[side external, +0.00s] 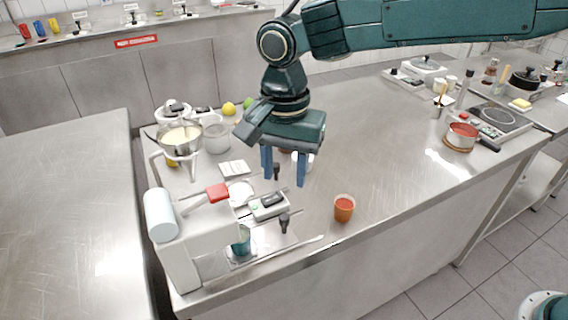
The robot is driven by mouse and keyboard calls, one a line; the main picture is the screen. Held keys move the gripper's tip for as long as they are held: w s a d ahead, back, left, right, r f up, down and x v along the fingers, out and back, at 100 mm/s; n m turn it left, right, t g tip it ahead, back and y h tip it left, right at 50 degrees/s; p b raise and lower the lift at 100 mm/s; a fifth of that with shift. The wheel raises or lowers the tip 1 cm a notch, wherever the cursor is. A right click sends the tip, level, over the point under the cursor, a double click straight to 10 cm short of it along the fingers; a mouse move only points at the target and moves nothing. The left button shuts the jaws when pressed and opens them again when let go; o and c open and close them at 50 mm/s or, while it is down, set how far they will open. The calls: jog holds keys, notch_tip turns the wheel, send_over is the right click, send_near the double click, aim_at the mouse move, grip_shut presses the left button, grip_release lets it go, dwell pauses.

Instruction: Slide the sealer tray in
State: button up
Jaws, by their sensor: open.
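The cup sealer (180,258) stands at the front left corner of the steel counter, a white body with a white film roll and a red-handled lever (217,192). A teal cup (241,241) is at the sealer's base. A flat metal tray-like plate (275,250) extends to the right from there; I cannot tell how far the sealer tray is out. Black knobs (284,223) stick up close by. My gripper (284,182) points down with its blue fingers apart. It appears above the counter, behind the sealer's right side. One black knob shows between the fingers; contact cannot be told.
An orange cup (344,208) stands to the right of the sealer. A small grey device (268,206) lies beside the sealer. A pot (181,140), a yellow fruit (228,108) and a white card (235,169) are behind. The counter's middle right is clear; a red saucepan (461,137) stands farther right.

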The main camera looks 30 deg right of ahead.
jog(key=shift+r, duration=1.7)
jog(key=shift+c, duration=0.2)
jog(key=shift+w+d+f, duration=0.1)
jog(key=shift+d, duration=0.05)
jog(key=c, duration=0.7)
jog(key=shift+w+d+f, duration=0.1)
jog(key=shift+w, duration=0.1)
grip_shut()
jog(key=w+d+f+m+g+y, duration=0.2)
jog(key=w+d+f+m+y, duration=0.1)
jog(key=d, duration=0.6)
jog(key=shift+w+d+f+m+y, duration=0.15)
jog(key=shift+w+f+m+y, duration=0.2)
jog(key=shift+w, duration=0.3)
